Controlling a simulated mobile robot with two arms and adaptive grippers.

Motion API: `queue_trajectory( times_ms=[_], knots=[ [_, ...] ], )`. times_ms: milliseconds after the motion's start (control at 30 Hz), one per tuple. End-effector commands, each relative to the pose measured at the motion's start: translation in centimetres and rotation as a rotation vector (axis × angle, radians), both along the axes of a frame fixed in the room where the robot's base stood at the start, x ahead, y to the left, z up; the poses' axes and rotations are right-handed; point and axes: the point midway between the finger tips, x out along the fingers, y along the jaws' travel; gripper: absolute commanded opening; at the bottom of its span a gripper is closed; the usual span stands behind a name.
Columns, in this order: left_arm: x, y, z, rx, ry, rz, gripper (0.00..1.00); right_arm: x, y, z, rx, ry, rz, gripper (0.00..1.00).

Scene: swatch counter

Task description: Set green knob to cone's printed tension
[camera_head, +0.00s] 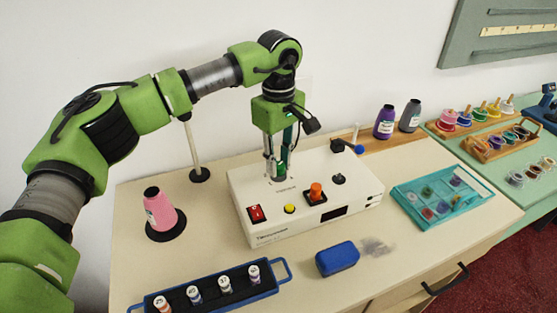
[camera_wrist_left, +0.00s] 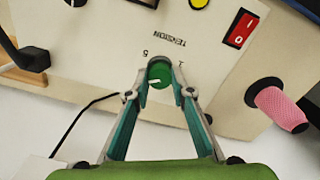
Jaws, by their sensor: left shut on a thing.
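The green knob (camera_wrist_left: 160,72) sits on top of the white tensioner box (camera_head: 255,200), beside the printed word TENSION and the numbers 5 and 1. A white pointer mark shows on the knob in the wrist view. My left gripper (camera_head: 278,172) points down at the rear of the box, with its two fingers shut on the knob's sides. The pink cone (camera_head: 160,210) stands upright on a black disc left of the box; it also shows in the left wrist view (camera_wrist_left: 281,106). Its pale label is too small to read. My right gripper is out of view.
On the box are a red switch (camera_head: 255,213), a yellow button (camera_head: 290,208) and an orange knob (camera_head: 316,191). A blue rack (camera_head: 270,289) of small spools, a blue block (camera_head: 337,258) and a teal tray (camera_head: 410,205) lie around it. A thin post (camera_head: 193,150) stands behind the cone.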

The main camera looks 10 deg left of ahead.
Motion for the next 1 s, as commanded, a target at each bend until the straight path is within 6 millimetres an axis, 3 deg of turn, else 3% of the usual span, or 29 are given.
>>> queue_trajectory(
  times_ms=[300,333,367,400,767,1000],
  knots=[
    [0.1,0.0,0.2,-0.002,-0.005,0.001,0.00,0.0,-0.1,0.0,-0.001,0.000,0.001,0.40],
    [0.1,0.0,0.2,-0.002,-0.005,0.001,0.29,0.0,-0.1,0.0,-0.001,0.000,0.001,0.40],
    [0.1,0.0,0.2,-0.002,-0.005,0.001,0.37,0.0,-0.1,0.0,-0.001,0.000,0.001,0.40],
    [0.1,0.0,0.2,-0.001,-0.004,0.001,0.38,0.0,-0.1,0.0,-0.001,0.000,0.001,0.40],
    [0.1,0.0,0.4,0.000,-0.002,0.001,0.38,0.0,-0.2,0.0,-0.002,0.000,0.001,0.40],
    [0.1,-0.1,4.2,-0.002,-0.006,0.001,0.38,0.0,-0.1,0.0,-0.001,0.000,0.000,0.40]
  ],
)
